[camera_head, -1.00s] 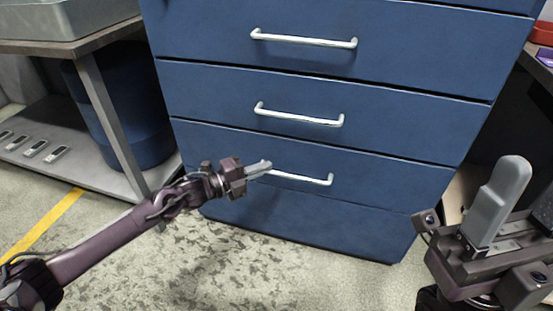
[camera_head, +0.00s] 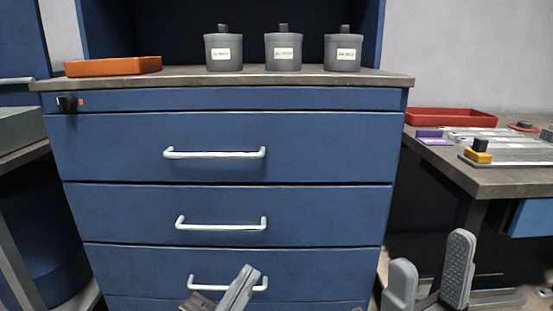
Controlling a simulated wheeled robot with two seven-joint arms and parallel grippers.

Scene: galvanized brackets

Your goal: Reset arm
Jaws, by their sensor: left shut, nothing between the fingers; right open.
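My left gripper (camera_head: 238,287) shows at the bottom middle, in front of the lowest visible drawer handle (camera_head: 205,283). Its fingers are together with nothing between them. I cannot tell whether it touches the handle. My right gripper (camera_head: 428,285) shows at the bottom right, its two grey fingers apart and empty. Most of both arms is below the picture. The blue drawer cabinet (camera_head: 225,200) stands ahead with its drawers closed.
Three grey lidded pots (camera_head: 284,52) and an orange tray (camera_head: 113,66) stand on the cabinet top (camera_head: 190,76). A right-hand workbench (camera_head: 500,182) holds a red tray (camera_head: 437,118) and several small items. A grey bin (camera_head: 22,127) is at the left edge.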

